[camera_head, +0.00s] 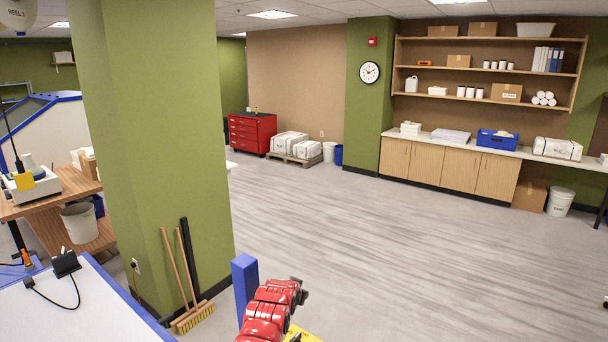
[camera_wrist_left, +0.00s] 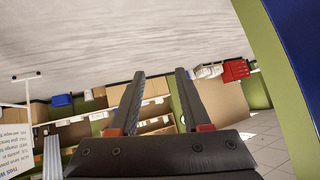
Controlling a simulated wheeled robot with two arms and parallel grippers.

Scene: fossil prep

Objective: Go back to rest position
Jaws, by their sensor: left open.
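My left gripper (camera_wrist_left: 160,73) shows in the left wrist view with its two dark fingers spread apart. Nothing is held between them. The view is upside down, with the floor at the top and the far shelves seen between the fingers. In the head view I cannot clearly make out the left gripper's fingers. My right gripper is not in view.
A green pillar (camera_head: 150,130) stands at left, with a blue post (camera_head: 244,282) and a broom (camera_head: 192,318) near its foot. A white table (camera_head: 85,310) is at lower left. The grey floor (camera_head: 340,235) is open towards the cabinets (camera_head: 445,168) and red tool chest (camera_head: 251,132).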

